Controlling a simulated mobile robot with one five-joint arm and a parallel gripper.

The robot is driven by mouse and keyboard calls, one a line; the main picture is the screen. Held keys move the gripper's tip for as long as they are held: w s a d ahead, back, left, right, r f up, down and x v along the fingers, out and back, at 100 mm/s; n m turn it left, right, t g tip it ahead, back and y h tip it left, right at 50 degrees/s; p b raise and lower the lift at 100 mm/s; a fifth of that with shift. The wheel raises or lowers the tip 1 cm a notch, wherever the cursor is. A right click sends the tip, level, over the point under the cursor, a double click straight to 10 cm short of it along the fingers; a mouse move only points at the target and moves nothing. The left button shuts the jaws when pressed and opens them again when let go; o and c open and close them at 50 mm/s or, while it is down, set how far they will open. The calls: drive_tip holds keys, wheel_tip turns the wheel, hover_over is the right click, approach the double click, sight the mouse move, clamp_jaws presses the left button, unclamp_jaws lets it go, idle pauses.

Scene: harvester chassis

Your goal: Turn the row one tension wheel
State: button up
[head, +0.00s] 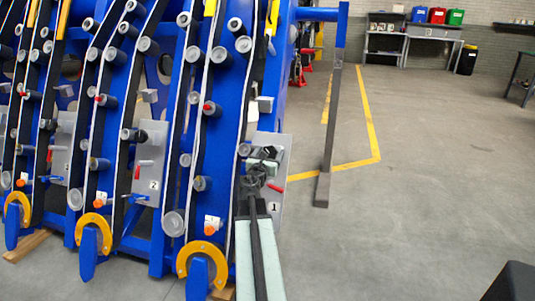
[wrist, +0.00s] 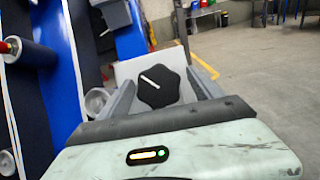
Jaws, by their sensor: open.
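The row one tension wheel (wrist: 157,86) is a black lobed knob with a white line across its face, on a light grey plate. The line slants from upper left to lower right in the wrist view. My gripper (wrist: 160,80) is open, with one grey finger on each side of the wheel; I cannot tell whether either finger touches it. In the head view my gripper (head: 262,166) is in front of the grey plate (head: 281,206) marked 1. It hides most of the wheel there.
A red lever (head: 275,188) shows on the row one plate beside my gripper. Blue row frames with rollers and black belts stand to the left. A grey post (head: 329,140) with a floor foot stands to the right.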

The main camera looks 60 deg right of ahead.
drive_tip(key=shift+w, duration=0.1)
drive_tip(key=shift+a, duration=0.1)
drive_tip(key=c, duration=1.4)
drive_tip(key=shift+w, duration=0.25)
drive_tip(key=shift+s, duration=0.15)
